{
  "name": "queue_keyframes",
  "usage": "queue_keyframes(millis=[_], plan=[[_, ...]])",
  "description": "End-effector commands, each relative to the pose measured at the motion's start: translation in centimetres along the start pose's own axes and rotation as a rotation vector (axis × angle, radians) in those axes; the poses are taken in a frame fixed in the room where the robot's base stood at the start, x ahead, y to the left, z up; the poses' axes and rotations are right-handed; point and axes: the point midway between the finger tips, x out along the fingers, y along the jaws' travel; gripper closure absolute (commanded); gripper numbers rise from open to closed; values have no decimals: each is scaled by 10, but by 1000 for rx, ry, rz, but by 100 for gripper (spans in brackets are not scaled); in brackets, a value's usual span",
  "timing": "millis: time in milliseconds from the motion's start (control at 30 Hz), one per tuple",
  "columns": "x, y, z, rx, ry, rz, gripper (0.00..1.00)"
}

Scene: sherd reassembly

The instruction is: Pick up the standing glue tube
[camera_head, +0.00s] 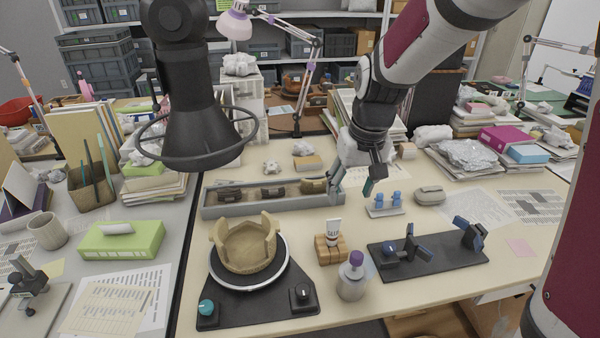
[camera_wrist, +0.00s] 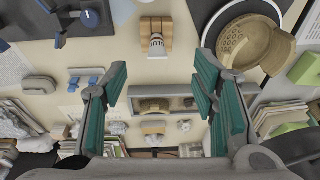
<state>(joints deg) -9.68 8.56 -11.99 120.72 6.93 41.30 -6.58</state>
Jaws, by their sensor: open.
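The glue tube (camera_head: 334,231) is white with dark lettering and stands upright in a small wooden block (camera_head: 330,254) near the middle of the table. In the wrist view the tube (camera_wrist: 157,45) appears near the top centre, against the wooden block (camera_wrist: 152,24). My gripper (camera_head: 354,186) hangs above the table, behind and a little right of the tube in the head view. In the wrist view my gripper (camera_wrist: 161,82) has its teal finger pads wide apart with nothing between them. The tube is clear of both fingers.
A bottle with a purple cap (camera_head: 351,281) stands close in front of the block. A partly built pot (camera_head: 246,247) sits on a turntable to the left. A black clamp stand (camera_head: 440,258) lies to the right. A long grey sherd tray (camera_head: 226,211) lies behind.

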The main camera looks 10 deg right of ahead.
Motion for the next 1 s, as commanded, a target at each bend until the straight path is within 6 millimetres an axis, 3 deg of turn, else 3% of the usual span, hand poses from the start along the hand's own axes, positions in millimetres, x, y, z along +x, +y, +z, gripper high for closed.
queue_keyframes(millis=[33, 200, 467, 800, 1000], plan=[[21, 1, -10, -1, -18, 10, 46], [60, 5, -29, -5, -44, 33, 46], [91, 7, -35, -7, -55, 44, 46], [150, 10, -32, -6, -55, 43, 46], [163, 10, -32, -8, -53, 43, 46]])
